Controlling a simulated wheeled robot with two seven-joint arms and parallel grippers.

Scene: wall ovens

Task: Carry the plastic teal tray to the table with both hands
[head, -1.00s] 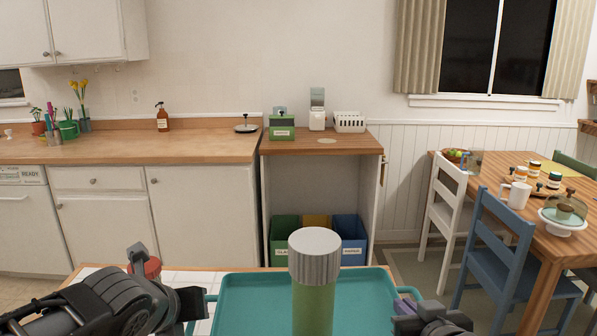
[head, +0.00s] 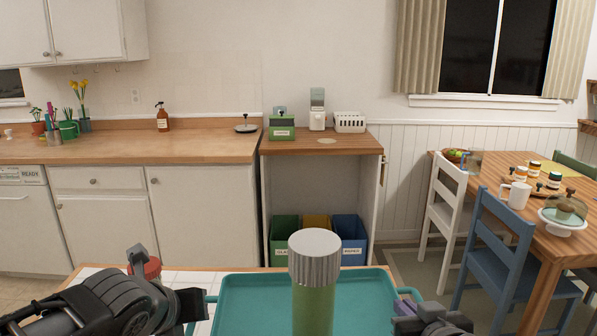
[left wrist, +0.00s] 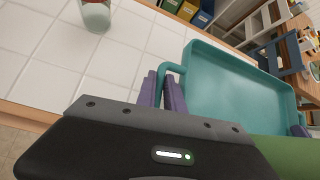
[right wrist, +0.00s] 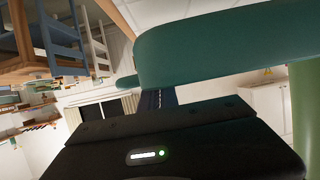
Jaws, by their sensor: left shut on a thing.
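The teal tray (head: 250,292) is low in front of me at the white tiled counter, and looks empty where it shows. It fills much of the left wrist view (left wrist: 225,75), and its edge crosses the right wrist view (right wrist: 205,45). My left gripper (head: 190,304) is shut on the tray's left handle; its purple fingers (left wrist: 160,92) straddle the handle bar. My right gripper (head: 406,304) is at the tray's right handle; its fingers (right wrist: 158,98) are partly hidden by the tray, so its grip is unclear. The wooden table (head: 545,255) stands at the far right.
The tiled counter (head: 205,325) holds a red-lidded jar (head: 150,268) left of the tray. A white chair (head: 445,210) and a blue chair (head: 515,250) stand before the table, which carries mugs, jars and a cake stand (head: 563,221). Floor shows between cabinet and chairs.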

